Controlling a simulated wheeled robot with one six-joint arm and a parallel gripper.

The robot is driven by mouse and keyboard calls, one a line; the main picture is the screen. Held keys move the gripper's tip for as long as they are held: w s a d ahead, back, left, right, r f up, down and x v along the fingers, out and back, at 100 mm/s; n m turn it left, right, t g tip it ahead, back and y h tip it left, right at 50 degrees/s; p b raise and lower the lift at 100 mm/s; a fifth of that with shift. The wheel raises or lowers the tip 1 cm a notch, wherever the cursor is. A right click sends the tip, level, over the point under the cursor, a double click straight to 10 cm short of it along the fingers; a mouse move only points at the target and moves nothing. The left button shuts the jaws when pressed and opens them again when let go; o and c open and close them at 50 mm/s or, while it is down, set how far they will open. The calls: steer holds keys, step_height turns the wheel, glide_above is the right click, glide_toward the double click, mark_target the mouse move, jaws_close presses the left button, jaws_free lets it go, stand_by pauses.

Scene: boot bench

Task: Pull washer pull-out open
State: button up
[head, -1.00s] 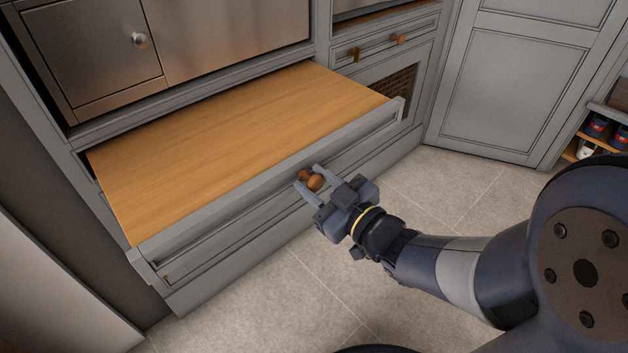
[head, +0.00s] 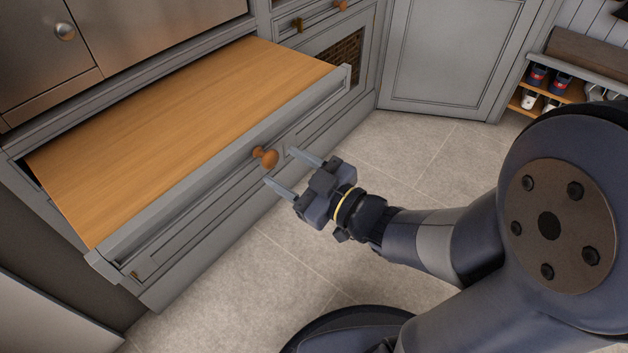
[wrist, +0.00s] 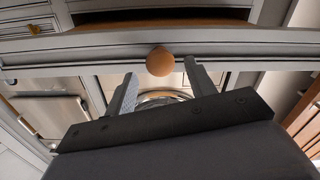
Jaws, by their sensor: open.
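The washer pull-out (head: 190,125) is a wooden shelf with a grey front, standing out from the cabinet below the metal appliance doors in the head view. Its round orange-brown knob (head: 266,157) is on the middle of the front; it also shows in the wrist view (wrist: 160,61). My gripper (head: 278,167) is open and empty. Its fingers point at the front, with the fingertips a little short of the knob and apart from it. In the wrist view the knob appears between and beyond the two fingers (wrist: 160,85).
A grey door (head: 450,55) stands at the back right, with a shoe rack (head: 545,90) beside it. The tiled floor (head: 400,150) in front of the cabinet is clear.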

mark_target(275, 161)
steer(key=v, duration=0.6)
steer(key=shift+p, duration=0.4)
steer(key=shift+s+d, duration=0.1)
steer(key=shift+s, duration=0.05)
steer(key=shift+b+x, duration=0.7)
steer(key=shift+x, duration=4.75)
steer(key=shift+r, duration=0.1)
